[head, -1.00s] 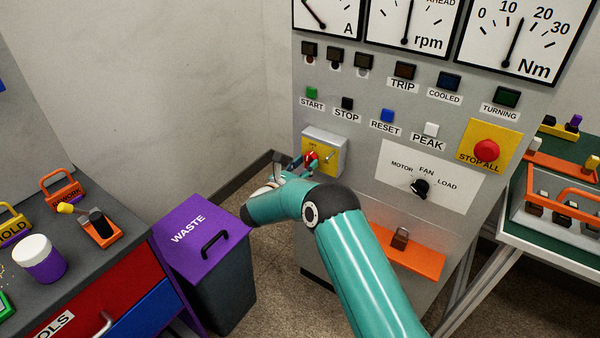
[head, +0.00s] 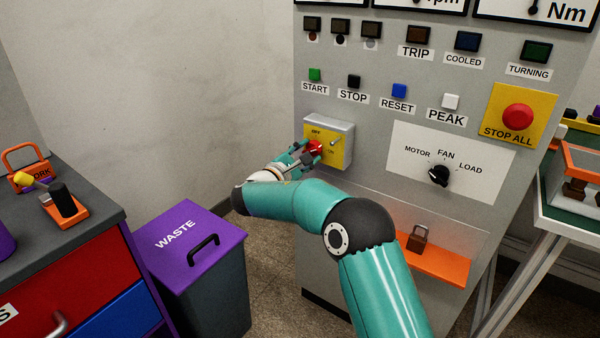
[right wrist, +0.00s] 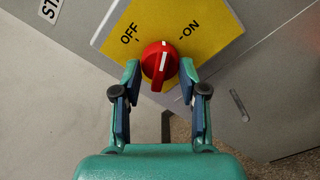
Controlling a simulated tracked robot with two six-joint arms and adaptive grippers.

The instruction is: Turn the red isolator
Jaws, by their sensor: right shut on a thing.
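The red isolator (head: 315,147) is a round red knob on a yellow plate (head: 335,148) marked OFF and ON, on a grey box on the panel's left side. In the right wrist view the red isolator (right wrist: 157,62) shows a white line, which lies between the OFF and ON words. My right gripper (head: 308,152) reaches it from the left and front. In the right wrist view my right gripper (right wrist: 160,72) has one finger on each side of the knob, shut on it. My left gripper is not in view.
A purple-lidded waste bin (head: 172,240) stands left of my right arm. The selector knob (head: 439,175) and red STOP ALL button (head: 517,117) are to the right. A tool bench (head: 105,205) is at far left.

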